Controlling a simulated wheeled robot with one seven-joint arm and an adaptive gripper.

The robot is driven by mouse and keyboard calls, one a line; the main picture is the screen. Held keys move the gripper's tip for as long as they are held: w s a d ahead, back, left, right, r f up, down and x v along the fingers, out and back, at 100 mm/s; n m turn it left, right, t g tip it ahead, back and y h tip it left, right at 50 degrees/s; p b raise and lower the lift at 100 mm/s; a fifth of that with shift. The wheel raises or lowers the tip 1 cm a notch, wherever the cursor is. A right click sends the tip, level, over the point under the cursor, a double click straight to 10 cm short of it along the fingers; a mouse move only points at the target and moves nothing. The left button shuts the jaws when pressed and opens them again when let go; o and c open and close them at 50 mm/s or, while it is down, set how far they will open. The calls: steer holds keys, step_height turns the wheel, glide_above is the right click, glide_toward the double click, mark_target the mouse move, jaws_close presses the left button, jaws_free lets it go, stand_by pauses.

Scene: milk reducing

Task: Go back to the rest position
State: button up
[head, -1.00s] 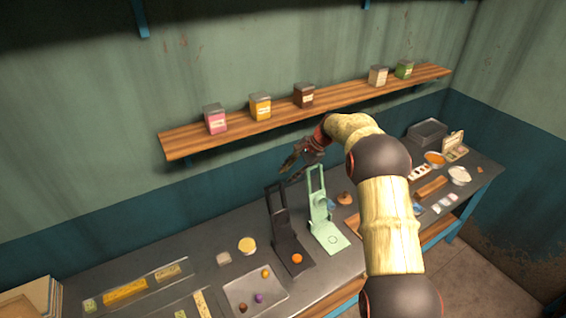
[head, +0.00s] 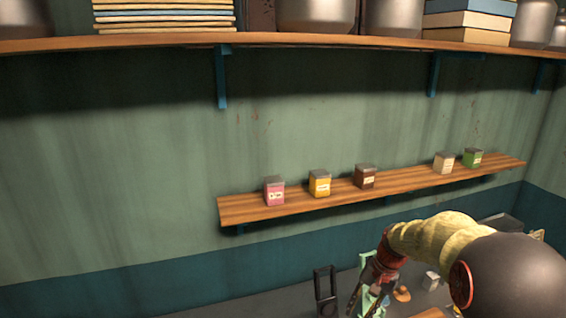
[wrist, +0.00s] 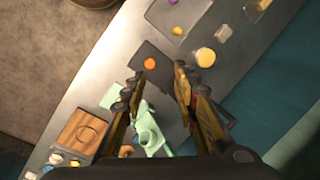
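My gripper (head: 368,300) hangs from my raised arm at the lower right of the head view, in front of the wall and over the counter. In the wrist view my gripper (wrist: 157,84) points down with its two fingers apart and nothing between them. A black stand (wrist: 152,62) with an orange disc on its base and a mint green stand (wrist: 150,137) lie below it. The fingers partly hide both stands. In the head view the black stand (head: 325,290) is left of the gripper, and the green stand is partly behind it.
A wooden shelf (head: 240,209) with several small labelled tins runs along the wall above the gripper. A higher shelf (head: 300,41) holds metal pots and stacked books. In the wrist view a grey tray (wrist: 180,17) and a yellow disc (wrist: 205,57) lie on the counter.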

steer(key=s+a+f+n+t+h+b, duration=0.1)
steer(key=s+a+n+t+b, duration=0.1)
steer(key=s+b, duration=0.8)
steer(key=s+a+f+n+t+h+b, duration=0.1)
steer(key=s+b, duration=0.9)
steer(key=s, duration=1)
steer(key=f+n+t, duration=0.1)
steer(key=n+t, duration=0.1)
steer(key=shift+a+f+n+h, duration=0.2)
steer(key=shift+a+n+h, duration=0.1)
steer(key=shift+a+n, duration=0.1)
steer(key=shift+d, duration=0.15)
